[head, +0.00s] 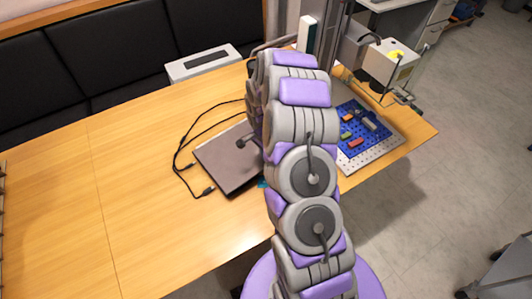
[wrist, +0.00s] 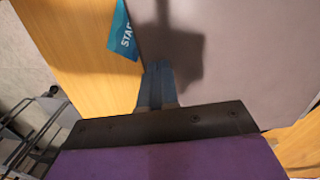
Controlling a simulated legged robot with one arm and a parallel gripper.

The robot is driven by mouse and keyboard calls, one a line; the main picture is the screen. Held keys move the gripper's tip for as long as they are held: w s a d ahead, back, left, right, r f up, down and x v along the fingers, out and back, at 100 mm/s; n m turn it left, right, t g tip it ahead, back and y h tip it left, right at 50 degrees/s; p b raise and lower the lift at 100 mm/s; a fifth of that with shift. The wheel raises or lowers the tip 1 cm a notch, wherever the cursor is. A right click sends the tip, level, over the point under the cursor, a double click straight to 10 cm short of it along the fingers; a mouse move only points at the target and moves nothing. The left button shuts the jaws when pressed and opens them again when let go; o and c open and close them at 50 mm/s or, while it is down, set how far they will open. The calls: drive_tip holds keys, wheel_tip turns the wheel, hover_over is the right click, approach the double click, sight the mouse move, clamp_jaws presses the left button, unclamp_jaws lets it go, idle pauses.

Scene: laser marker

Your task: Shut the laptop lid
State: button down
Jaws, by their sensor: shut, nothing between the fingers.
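The laptop (head: 225,160) is a dark grey slab on the wooden table, partly hidden behind my arm in the head view. Its lid looks flat down on the base, with no screen or keys showing. In the wrist view the plain grey lid (wrist: 245,55) fills the upper right. My gripper (wrist: 160,68) is shut and empty, with its fingertips over the lid's edge and its shadow falling on the lid. I cannot tell whether the tips touch it. In the head view my gripper (head: 242,142) is a small dark shape above the lid.
Black cables (head: 180,150) lie left of the laptop. A blue card (wrist: 122,32) lies beside its edge. A blue board with coloured blocks (head: 362,128) and a laser machine (head: 388,65) stand to the right. A grey-white box (head: 203,63) is behind. The table's left side is clear.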

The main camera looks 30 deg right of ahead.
drive_tip(key=shift+d, duration=0.1)
drive_tip(key=shift+s+f+t, duration=0.25)
drive_tip(key=shift+f+t, duration=0.05)
drive_tip(key=shift+f, duration=0.3)
drive_tip(key=shift+s+f+t+p, duration=0.1)
drive_tip(key=shift+f+t+p, duration=0.25)
drive_tip(key=shift+f, duration=0.35)
drive_tip(key=shift+s+f, duration=0.15)
drive_tip(key=shift+f, duration=0.2)
drive_tip(key=shift+s+f+t, duration=0.1)
drive_tip(key=shift+t, duration=0.15)
drive_tip(key=shift+s+f, duration=0.1)
drive_tip(key=shift+s, duration=0.05)
drive_tip(key=shift+w+r, duration=0.2)
drive_tip(key=shift+r, duration=0.3)
wheel_tip(320, 180, up, 14)
drive_tip(key=p, duration=0.3)
drive_tip(key=shift+w+d+f, duration=0.2)
drive_tip(key=shift+d, duration=0.05)
